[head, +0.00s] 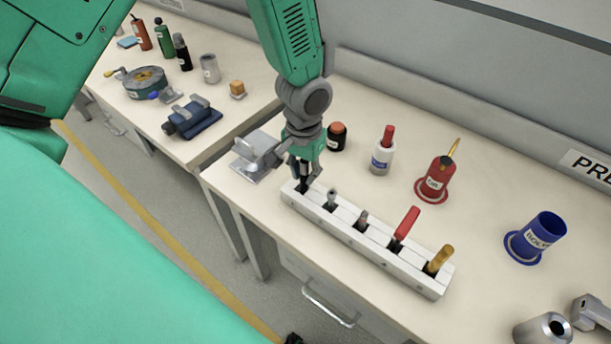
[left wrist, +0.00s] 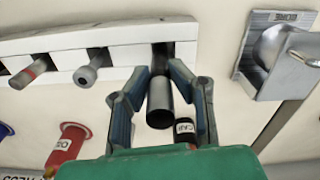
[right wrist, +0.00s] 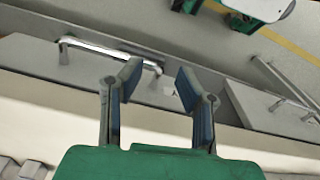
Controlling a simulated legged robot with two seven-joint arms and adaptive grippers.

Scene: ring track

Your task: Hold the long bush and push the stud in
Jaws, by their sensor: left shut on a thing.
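My left gripper (head: 303,184) is at the far-left slot of a white slotted rack (head: 345,236) on the bench. In the left wrist view its fingers (left wrist: 160,92) are shut on a dark grey cylinder, likely the long bush (left wrist: 160,102), whose far end is in the slot. A grey round-headed piece (head: 332,199) stands in the second slot, and a thin red-banded piece (head: 362,218) in the third. I cannot tell for sure which is the stud. My right gripper (right wrist: 155,82) is open and empty, with the bench front and floor beyond it.
A red-handled tool (head: 406,224) and a brass-handled one (head: 440,258) fill the rack's other slots. A grey metal fixture (head: 258,155) stands left of the rack. Behind are a black jar (head: 337,137), white bottle (head: 383,152), red holder (head: 435,180) and blue cup (head: 538,236).

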